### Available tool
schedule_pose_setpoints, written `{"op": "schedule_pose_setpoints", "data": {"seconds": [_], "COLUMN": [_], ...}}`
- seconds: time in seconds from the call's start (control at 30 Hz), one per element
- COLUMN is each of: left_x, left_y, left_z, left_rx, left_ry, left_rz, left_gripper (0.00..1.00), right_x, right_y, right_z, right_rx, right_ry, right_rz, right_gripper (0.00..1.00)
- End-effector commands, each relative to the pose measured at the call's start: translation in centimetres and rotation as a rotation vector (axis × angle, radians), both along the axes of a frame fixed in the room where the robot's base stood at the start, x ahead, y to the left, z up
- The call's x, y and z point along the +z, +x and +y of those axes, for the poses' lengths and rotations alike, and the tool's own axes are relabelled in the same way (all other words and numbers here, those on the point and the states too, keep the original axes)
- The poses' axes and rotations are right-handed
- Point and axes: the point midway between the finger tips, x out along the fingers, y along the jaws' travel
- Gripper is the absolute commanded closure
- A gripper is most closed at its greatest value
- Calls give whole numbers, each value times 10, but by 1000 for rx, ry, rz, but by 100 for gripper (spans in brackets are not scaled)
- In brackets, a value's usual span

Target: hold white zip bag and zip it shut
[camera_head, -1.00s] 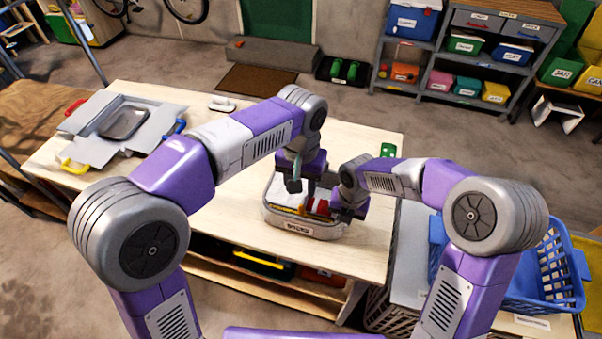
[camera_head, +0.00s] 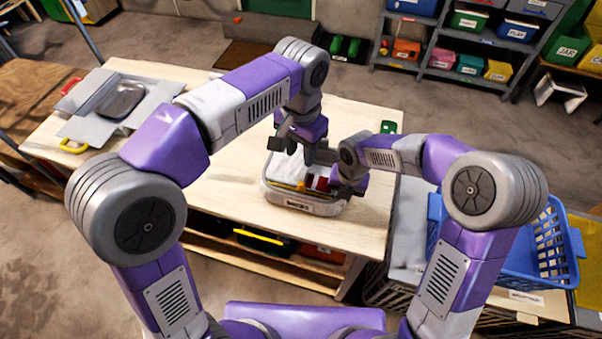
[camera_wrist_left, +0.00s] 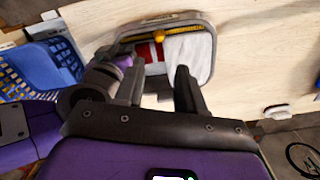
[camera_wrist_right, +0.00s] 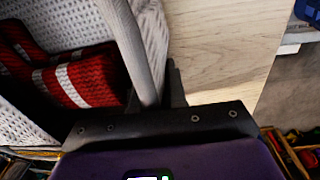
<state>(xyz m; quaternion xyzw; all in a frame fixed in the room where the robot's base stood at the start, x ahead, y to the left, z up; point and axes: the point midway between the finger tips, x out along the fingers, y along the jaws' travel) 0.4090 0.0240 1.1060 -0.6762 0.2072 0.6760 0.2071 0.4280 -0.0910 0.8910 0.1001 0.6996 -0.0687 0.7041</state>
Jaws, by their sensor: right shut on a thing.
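The white zip bag (camera_head: 285,202) sits on the workbench with its top open and a label on its front. The left wrist view shows its grey-edged rim (camera_wrist_left: 211,62), red and white cloth (camera_wrist_left: 150,52) inside, a white panel or cloth (camera_wrist_left: 188,55) over one side, and a small yellow tab (camera_wrist_left: 159,38) near the labelled edge. My left gripper (camera_head: 290,150) is open and empty above the bag's far side; its fingers also show apart in the left wrist view (camera_wrist_left: 158,88). My right gripper (camera_wrist_right: 163,92) is shut on the bag's wall edge at its right side.
The pale workbench (camera_head: 240,110) is clear around the bag. A grey opened case (camera_head: 90,125) with a dark tray (camera_head: 120,100) lies at its left end. A blue basket (camera_head: 550,245) stands right of the bench. Shelves with coloured bins (camera_head: 470,62) stand behind.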

Motion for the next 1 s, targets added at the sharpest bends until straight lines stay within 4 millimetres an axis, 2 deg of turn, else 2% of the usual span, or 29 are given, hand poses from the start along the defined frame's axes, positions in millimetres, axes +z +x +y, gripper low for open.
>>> {"op": "schedule_pose_setpoints", "data": {"seconds": [0.3,0.53,0.7,0.83,1.0], "left_x": [0,0,0,-3,-24], "left_y": [0,0,0,0,-1], "left_z": [0,-1,-1,-1,0], "left_rx": [-622,-1006,-1165,-1212,-1218], "left_ry": [0,0,0,0,1], "left_rz": [1,1,1,3,6], "left_gripper": [62,62,62,62,62], "right_x": [0,0,0,0,0], "right_y": [0,0,0,0,0], "right_z": [0,0,0,0,0], "right_rx": [0,0,0,0,0], "right_ry": [1,1,1,1,1], "right_rz": [-1,-1,-1,-1,-1], "right_gripper": [100,100,100,100,100]}}
